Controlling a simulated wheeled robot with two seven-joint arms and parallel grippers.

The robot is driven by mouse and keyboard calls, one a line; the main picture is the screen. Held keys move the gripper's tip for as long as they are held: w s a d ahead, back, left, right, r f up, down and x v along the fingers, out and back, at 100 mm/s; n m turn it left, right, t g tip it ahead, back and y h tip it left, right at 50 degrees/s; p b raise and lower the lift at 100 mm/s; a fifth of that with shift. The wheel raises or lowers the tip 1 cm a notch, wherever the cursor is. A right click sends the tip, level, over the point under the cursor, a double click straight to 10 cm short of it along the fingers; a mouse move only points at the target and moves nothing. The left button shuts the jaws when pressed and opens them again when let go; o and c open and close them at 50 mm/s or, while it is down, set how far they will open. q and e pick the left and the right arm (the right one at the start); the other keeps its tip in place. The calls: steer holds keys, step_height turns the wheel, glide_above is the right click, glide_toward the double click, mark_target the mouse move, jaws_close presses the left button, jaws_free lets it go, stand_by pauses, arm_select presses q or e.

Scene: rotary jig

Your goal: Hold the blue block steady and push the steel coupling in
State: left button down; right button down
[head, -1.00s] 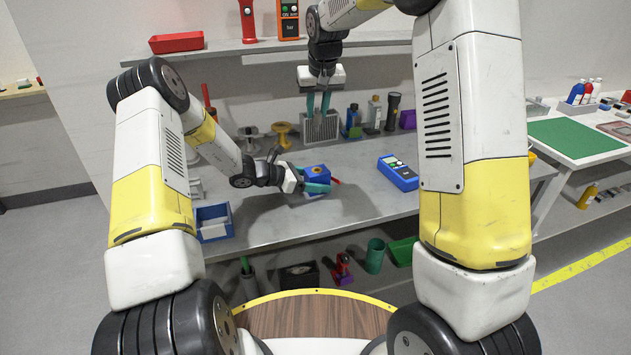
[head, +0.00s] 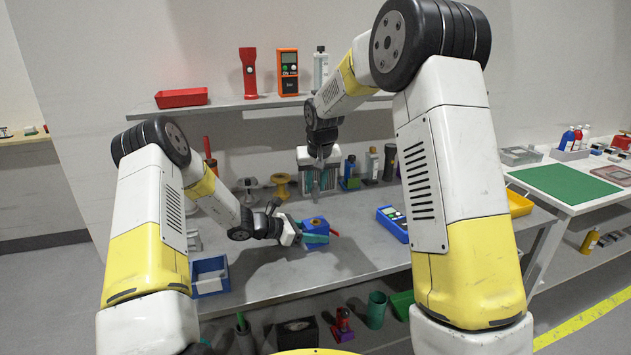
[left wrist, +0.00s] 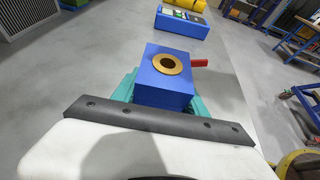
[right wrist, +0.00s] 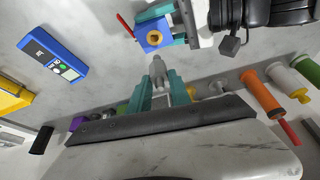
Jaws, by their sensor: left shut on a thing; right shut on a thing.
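The blue block (head: 315,226) is at the middle of the bench, with a brass-ringed round hole in its top and a red piece at its side. It also shows in the left wrist view (left wrist: 162,92). My left gripper (head: 316,238) is shut on it, with teal fingers on both sides. My right gripper (right wrist: 160,92) is above the block, shut on the grey steel coupling (right wrist: 157,68). The coupling's narrow end points toward the brass-ringed hole (right wrist: 154,36) and appears apart from it. In the head view the coupling is hard to make out against the rack.
A blue meter (head: 392,222) lies right of the block, and an open blue bin (head: 210,276) sits at the bench's front left. Spools (head: 281,186), a grey rack (head: 309,180) and bottles (head: 350,175) stand along the back. A shelf (head: 262,103) runs above.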

mark_target(316, 197)
steer(key=shift+f, duration=2.85)
steer(key=shift+f, duration=1.75)
steer(key=c, duration=1.1)
jaws_free()
steer(key=shift+r, duration=0.1)
steer(key=v, duration=1.2)
steer(key=shift+a, duration=0.1)
